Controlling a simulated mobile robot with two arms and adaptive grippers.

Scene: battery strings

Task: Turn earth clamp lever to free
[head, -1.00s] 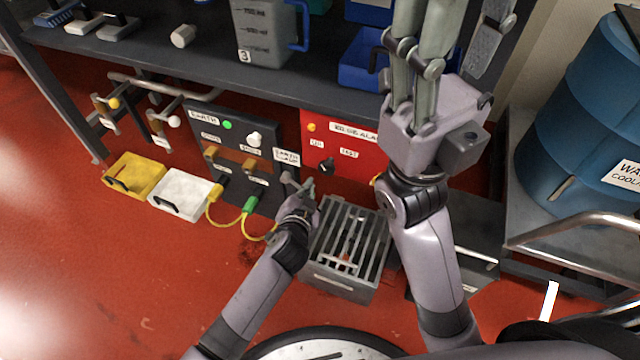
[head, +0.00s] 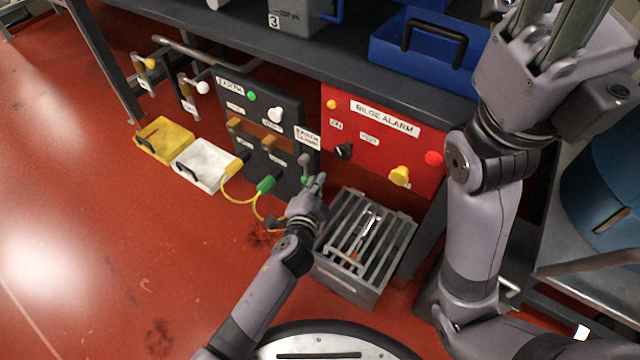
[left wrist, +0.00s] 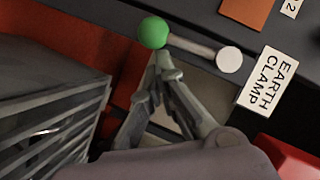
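The earth clamp lever (head: 305,166) is on the dark panel below its "EARTH CLAMP" label (head: 307,137). In the left wrist view its rod (left wrist: 193,47) runs from a pale round pivot (left wrist: 229,60) to a green ball knob (left wrist: 153,33). In the head view the lever hangs downward, with the knob partly behind the fingers. My left gripper (head: 318,183) is at the knob end. In the left wrist view its fingertips (left wrist: 163,64) come together just below the knob; contact is unclear. My right gripper is raised at top right, its fingertips cut off by the frame.
A slatted grey box (head: 365,245) stands on the floor right of my left gripper. The red bilge alarm panel (head: 385,135) is beside the dark panel. Yellow (head: 165,138) and white (head: 203,163) trays and a yellow cable (head: 240,200) lie left. A shelf (head: 290,62) overhangs.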

